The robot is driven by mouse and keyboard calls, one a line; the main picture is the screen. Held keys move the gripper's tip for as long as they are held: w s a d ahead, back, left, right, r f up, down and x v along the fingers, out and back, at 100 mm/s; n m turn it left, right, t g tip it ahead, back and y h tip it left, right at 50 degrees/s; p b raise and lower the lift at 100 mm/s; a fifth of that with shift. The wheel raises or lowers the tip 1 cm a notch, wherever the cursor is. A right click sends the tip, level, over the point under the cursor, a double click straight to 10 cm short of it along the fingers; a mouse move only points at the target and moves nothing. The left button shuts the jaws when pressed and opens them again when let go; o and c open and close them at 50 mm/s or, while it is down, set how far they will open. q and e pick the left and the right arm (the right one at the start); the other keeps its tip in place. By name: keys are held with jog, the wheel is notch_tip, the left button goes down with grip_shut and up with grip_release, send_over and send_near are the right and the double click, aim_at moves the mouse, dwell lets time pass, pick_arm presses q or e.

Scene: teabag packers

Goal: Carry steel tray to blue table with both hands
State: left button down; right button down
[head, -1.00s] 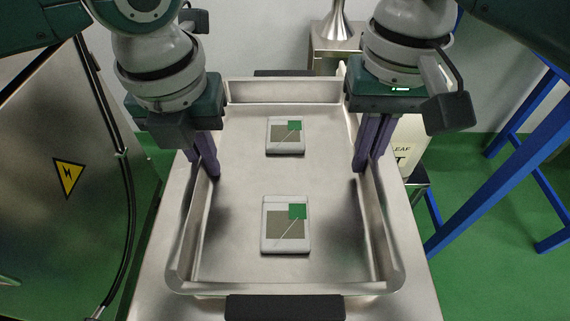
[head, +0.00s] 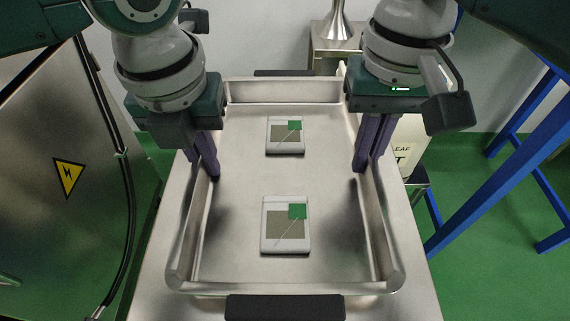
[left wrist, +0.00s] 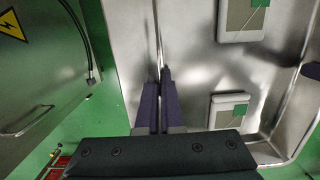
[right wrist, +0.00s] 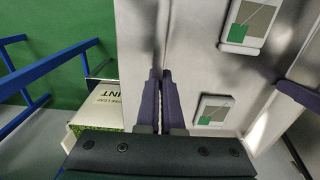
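The steel tray (head: 233,180) is a shallow rectangular pan with raised walls and a dark handle (head: 285,307) at its near end. It lies on a steel table. My left gripper (head: 208,174) is shut on the tray's left wall; the left wrist view shows the wall (left wrist: 159,40) between its fingers (left wrist: 159,88). My right gripper (head: 362,168) is shut on the right wall, which runs between its fingers (right wrist: 161,88) in the right wrist view. Two white teabag packets (head: 285,245) (head: 285,149) with green tags lie in the tray. A blue frame (head: 475,205) stands at the right; its top is out of view.
The steel table (head: 158,275) shows around the tray. A steel cabinet (head: 60,130) with a yellow warning sign stands close on the left. A labelled carton (right wrist: 100,106) stands beyond the tray's right side. Green floor (head: 480,285) is clear at the near right.

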pick_arm(q)
jog(key=shift+r, duration=0.15)
pick_arm(e)
jog(key=shift+r, duration=0.1)
